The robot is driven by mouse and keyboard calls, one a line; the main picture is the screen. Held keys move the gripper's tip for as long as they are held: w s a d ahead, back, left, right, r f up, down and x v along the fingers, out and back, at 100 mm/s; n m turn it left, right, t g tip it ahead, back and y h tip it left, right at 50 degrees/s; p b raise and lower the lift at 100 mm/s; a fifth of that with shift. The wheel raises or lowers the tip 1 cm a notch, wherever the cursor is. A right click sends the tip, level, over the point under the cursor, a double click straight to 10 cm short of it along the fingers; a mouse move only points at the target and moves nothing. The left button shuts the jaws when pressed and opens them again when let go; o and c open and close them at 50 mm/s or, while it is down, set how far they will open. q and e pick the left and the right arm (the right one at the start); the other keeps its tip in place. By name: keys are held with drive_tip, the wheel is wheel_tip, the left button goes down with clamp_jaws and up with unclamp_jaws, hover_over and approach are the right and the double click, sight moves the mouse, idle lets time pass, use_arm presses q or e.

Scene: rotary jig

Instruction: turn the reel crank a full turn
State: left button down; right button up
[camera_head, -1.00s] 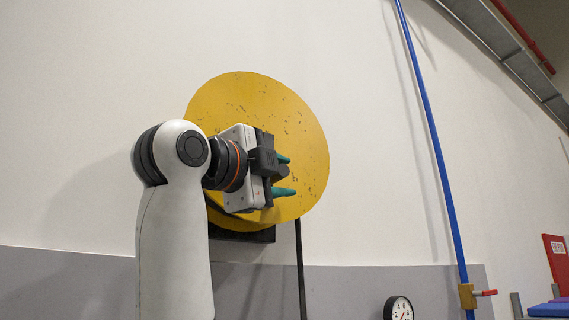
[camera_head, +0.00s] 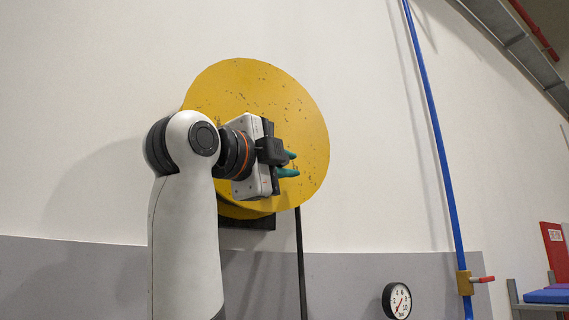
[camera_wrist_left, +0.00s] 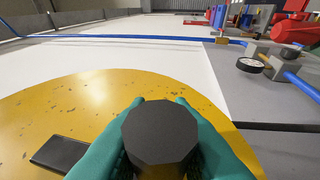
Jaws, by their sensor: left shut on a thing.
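The reel is a large yellow disc (camera_head: 255,90) with dark specks on the wall in the head view. Its yellow face also fills the lower left of the wrist view (camera_wrist_left: 75,95). My left gripper (camera_head: 292,164) is in front of the disc, right of its middle, with its green fingers pointing right. In the left wrist view the green fingers (camera_wrist_left: 160,140) are shut around the dark, many-sided crank handle (camera_wrist_left: 160,130). In the head view the handle is hidden by the gripper. My right gripper is not in view.
A dark post (camera_head: 301,265) runs down below the disc. A round gauge (camera_head: 397,300) and a blue pipe (camera_head: 437,135) with a red-handled valve (camera_head: 466,283) are to the right. A bench with a blue top (camera_head: 547,296) stands far right. The wall around the disc is clear.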

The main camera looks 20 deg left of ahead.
use_arm(q)
drive_tip(key=shift+s+a+m+g+y+p, duration=0.35)
drive_tip(key=shift+s+a+m+g+p, duration=0.25)
drive_tip(key=shift+g, duration=0.45)
drive_tip(key=shift+s+a+m+g+y+p, duration=0.25)
drive_tip(key=shift+s+g+p, duration=0.3)
drive_tip(key=shift+g+p, duration=0.35)
drive_tip(key=shift+s+a+m+g+y+p, duration=0.4)
drive_tip(key=shift+s+g+p, duration=0.2)
drive_tip(key=shift+g, duration=0.55)
